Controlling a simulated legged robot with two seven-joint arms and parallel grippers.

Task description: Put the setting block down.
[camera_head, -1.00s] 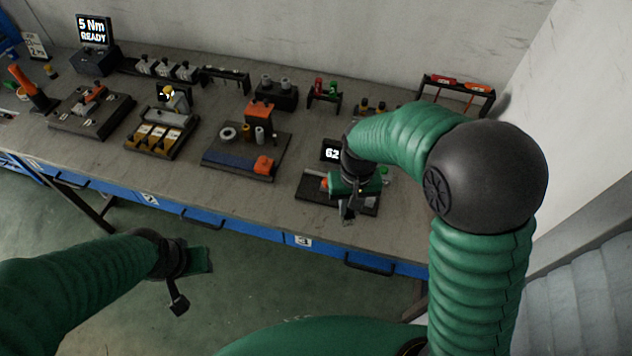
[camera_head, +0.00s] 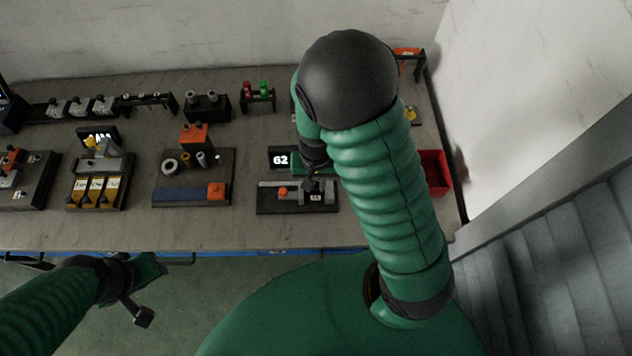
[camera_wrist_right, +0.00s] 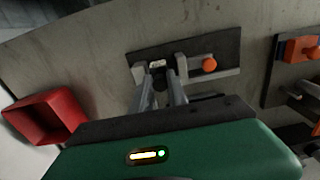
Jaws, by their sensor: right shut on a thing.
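The block is at the right part of the plate's grey rail (camera_wrist_right: 229,73), to the right of an orange knob (camera_head: 283,191) in the head view. I cannot tell whether it touches the plate. My left gripper (camera_head: 148,290) is off the bench front, its jaw opening unclear.
A display reading 62 (camera_head: 281,159) stands behind the plate. A red bin (camera_head: 436,172) is at the bench's right end. Bare bench (camera_head: 285,232) runs along the front.

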